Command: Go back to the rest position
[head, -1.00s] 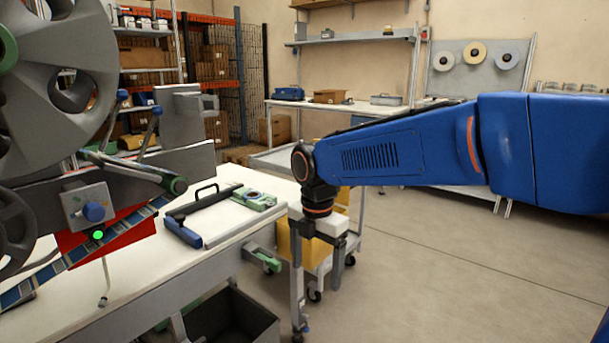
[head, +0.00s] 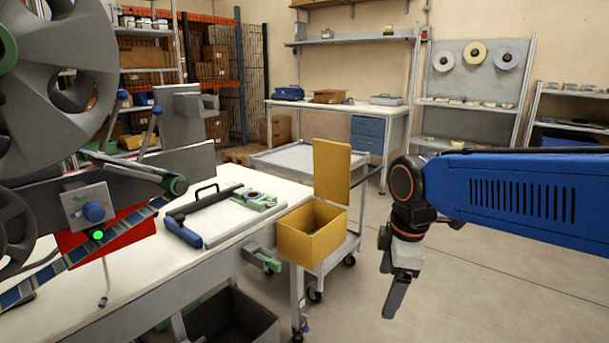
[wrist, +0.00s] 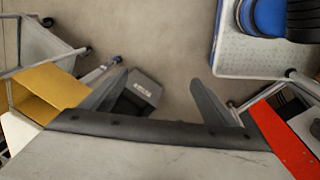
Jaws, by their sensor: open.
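My gripper (head: 398,287) hangs from my blue arm at the right in the head view, with its fingers pointing down over bare floor. It is to the right of the yellow box and apart from it. In the wrist view my gripper (wrist: 160,90) shows two grey fingers spread wide, with only floor and part of a dark box between them. Nothing is held.
A white workbench (head: 130,285) with a large reel machine (head: 50,80) fills the left. Floor lies clear at the right.

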